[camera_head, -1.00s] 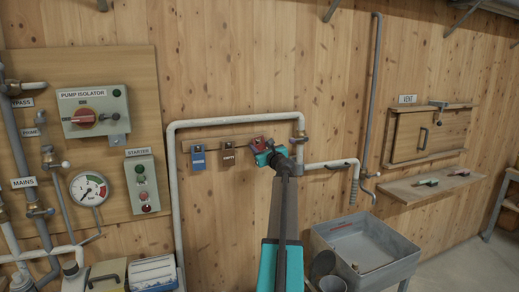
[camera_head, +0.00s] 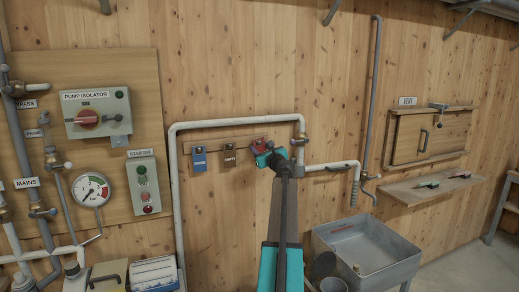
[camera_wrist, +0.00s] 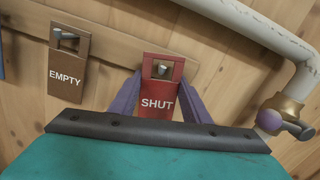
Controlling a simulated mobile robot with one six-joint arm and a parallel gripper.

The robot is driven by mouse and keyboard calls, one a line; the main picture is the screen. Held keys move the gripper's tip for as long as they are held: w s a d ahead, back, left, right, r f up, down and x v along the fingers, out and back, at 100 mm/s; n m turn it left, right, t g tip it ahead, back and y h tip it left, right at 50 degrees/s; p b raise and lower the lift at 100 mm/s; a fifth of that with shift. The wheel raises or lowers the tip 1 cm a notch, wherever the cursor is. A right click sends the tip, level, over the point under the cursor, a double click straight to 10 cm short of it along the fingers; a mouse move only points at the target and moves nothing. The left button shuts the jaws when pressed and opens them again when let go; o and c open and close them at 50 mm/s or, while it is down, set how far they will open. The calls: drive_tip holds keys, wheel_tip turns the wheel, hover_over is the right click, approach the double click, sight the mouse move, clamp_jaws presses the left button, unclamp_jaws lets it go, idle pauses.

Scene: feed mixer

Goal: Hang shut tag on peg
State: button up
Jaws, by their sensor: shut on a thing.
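The red SHUT tag (camera_wrist: 158,112) is upright between the two purple fingers of my gripper (camera_wrist: 160,98). My gripper is shut on it. A peg (camera_wrist: 162,70) shows through the slot at the tag's top. I cannot tell whether the tag's weight rests on this peg. In the head view the red tag (camera_head: 258,142) is at the right end of the wooden peg rail (camera_head: 213,149), with my gripper (camera_head: 264,152) in front of it.
The brown EMPTY tag (camera_wrist: 65,77) hangs on a peg to the left. A blue tag (camera_head: 199,160) hangs further left. A white pipe (camera_head: 235,119) runs above the rail and down to a brass valve (camera_wrist: 282,112) close on the right.

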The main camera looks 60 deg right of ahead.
drive_tip(key=shift+w+d, duration=0.1)
drive_tip(key=shift+w, duration=0.2)
drive_tip(key=o, duration=1.1)
drive_tip(key=shift+c, duration=0.2)
drive_tip(key=shift+o, duration=0.2)
drive_tip(key=shift+r, duration=0.1)
drive_tip(key=shift+s, duration=0.15)
